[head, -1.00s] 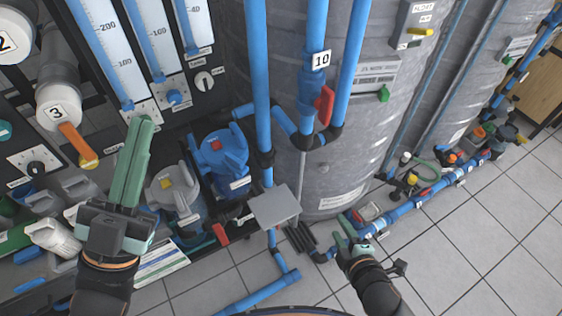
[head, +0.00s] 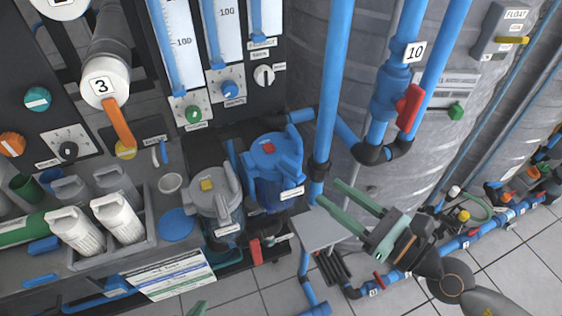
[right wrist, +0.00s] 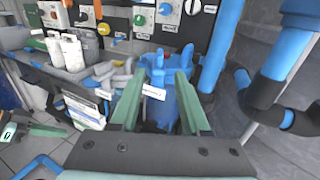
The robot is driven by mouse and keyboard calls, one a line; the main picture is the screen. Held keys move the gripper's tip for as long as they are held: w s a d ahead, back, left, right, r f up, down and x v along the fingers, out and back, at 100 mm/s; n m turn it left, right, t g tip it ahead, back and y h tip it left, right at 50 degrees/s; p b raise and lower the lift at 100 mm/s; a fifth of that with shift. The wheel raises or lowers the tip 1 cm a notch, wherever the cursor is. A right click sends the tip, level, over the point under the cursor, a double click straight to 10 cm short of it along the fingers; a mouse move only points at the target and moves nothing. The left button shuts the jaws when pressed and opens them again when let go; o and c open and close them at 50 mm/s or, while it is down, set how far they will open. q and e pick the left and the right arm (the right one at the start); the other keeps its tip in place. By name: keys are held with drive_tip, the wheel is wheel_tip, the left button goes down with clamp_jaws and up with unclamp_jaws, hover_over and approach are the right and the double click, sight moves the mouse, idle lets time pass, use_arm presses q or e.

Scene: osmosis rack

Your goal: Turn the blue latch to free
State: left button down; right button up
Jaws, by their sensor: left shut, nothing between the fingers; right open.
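The blue housing (head: 275,175) stands beside a grey one, with upright blue parts and a small red spot on its top. A blue part on its lid (head: 268,148) may be the latch; I cannot tell its setting. My right gripper (head: 328,191) is open and empty, apart from the housing, to its lower right in the head view. In the right wrist view the blue housing (right wrist: 160,82) shows beyond and between the fingers. My left gripper (head: 195,308) shows only a green tip at the bottom edge; it also shows in the right wrist view (right wrist: 45,130), shut and empty.
The grey housing (head: 213,200) with a yellow piece stands left of the blue one. A grey plate (head: 312,230) and a vertical blue pipe (head: 328,110) are close to my right gripper. A red-handled valve (head: 408,108) is farther right. White bottles (head: 118,218) stand at left.

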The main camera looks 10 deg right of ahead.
sight(300, 170)
drive_tip(key=p+x, duration=0.4)
drive_tip(key=x, duration=0.7)
drive_tip(key=shift+r, duration=0.1)
use_arm(q)
drive_tip(key=shift+s+a+r+y, duration=0.2)
drive_tip(key=shift+s+a+r, duration=0.1)
drive_tip(key=shift+a+r, duration=0.35)
drive_tip(key=shift+s+a+r+y, duration=0.2)
drive_tip(key=shift+s+a+r, duration=0.05)
drive_tip(key=shift+a+r, duration=0.35)
use_arm(e)
drive_tip(key=shift+w+a, duration=0.25)
drive_tip(key=shift+w, duration=0.05)
drive_tip(key=c, duration=0.6)
use_arm(q)
drive_tip(key=shift+r, duration=0.1)
use_arm(e)
clamp_jaws()
use_arm(q)
drive_tip(key=shift+d, duration=0.1)
